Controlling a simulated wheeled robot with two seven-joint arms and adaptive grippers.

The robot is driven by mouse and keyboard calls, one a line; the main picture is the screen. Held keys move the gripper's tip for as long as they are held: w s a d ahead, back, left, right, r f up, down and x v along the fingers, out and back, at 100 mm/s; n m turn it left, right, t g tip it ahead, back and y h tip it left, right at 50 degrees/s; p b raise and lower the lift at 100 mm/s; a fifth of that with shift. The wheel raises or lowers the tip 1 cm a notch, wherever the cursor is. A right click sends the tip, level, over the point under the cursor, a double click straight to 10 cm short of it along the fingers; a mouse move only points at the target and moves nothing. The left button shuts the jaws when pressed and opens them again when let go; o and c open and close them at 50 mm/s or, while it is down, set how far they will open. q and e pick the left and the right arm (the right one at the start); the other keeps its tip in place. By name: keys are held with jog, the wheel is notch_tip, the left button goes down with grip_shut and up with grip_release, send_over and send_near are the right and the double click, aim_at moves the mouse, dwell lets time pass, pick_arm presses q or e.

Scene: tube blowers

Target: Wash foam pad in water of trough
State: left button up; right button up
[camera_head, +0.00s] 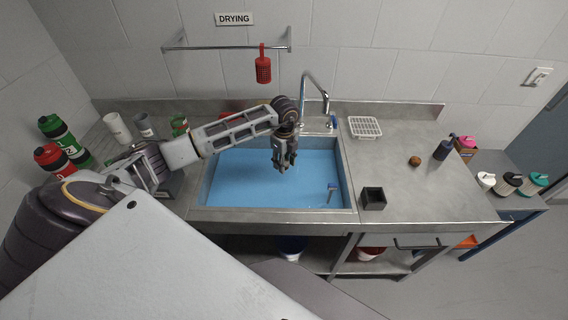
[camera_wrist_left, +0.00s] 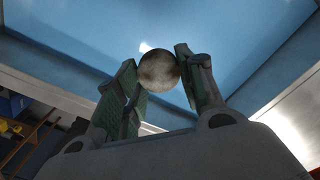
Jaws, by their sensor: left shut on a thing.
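The trough (camera_head: 225,188) is a steel basin set in the counter, filled with blue water (camera_head: 250,180). My left gripper (camera_head: 284,166) is over the water near the middle of the trough, pointing down. In the left wrist view my left gripper (camera_wrist_left: 158,80) is shut on a small round, mottled grey-brown thing, which I take as the foam pad (camera_wrist_left: 159,70). The blue water lies beyond it in that view. In the head view the fingers hide the pad, and I cannot tell whether it touches the water. My right gripper is not in view.
A curved faucet (camera_head: 318,92) stands behind the trough. On the right counter are a dark square cup (camera_head: 373,198), a white rack (camera_head: 365,126), a brown round thing (camera_head: 415,161) and a dark bottle (camera_head: 444,148). Bottles stand left.

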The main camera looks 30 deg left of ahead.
pick_arm(q)
jog(key=shift+w+d+n, duration=0.25)
jog(key=shift+w+n, duration=0.05)
jog(key=shift+w, duration=0.1)
jog(key=shift+s+a, duration=0.15)
jog(key=shift+f, duration=0.2)
